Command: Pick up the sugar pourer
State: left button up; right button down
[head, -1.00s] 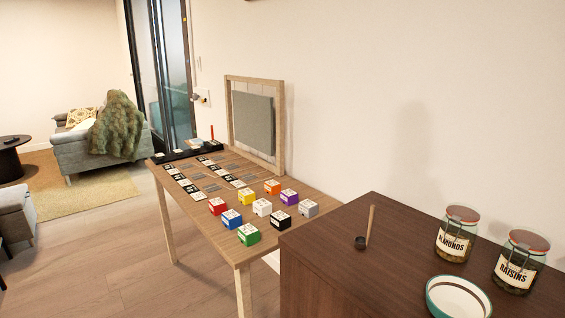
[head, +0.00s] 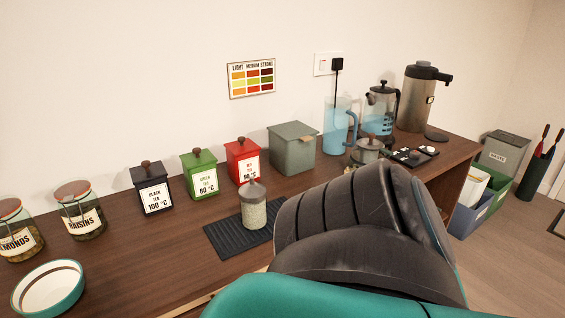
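What looks like the sugar pourer, a small glass jar (head: 254,213) with pale contents and a grey knobbed lid, stands upright on a black ribbed mat (head: 222,239) on the dark wooden counter. Its front is unobstructed, and a large dark and teal arm part of mine is just to its right and nearer the camera, covering part of the mat and counter. Neither gripper shows in the head view, and nothing visible is touching the jar.
Black (head: 153,197), green (head: 200,178) and red (head: 241,162) tea tins and a grey-green box (head: 293,155) stand behind. A blue pitcher (head: 338,130), French press (head: 381,110) and steel dispenser (head: 417,100) are back right. A white-lined bowl (head: 48,290) is front left.

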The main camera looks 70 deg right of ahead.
aim_at(252, 195)
jog(key=z, duration=2.15)
jog(key=l+z, duration=0.2)
jog(key=l, duration=0.45)
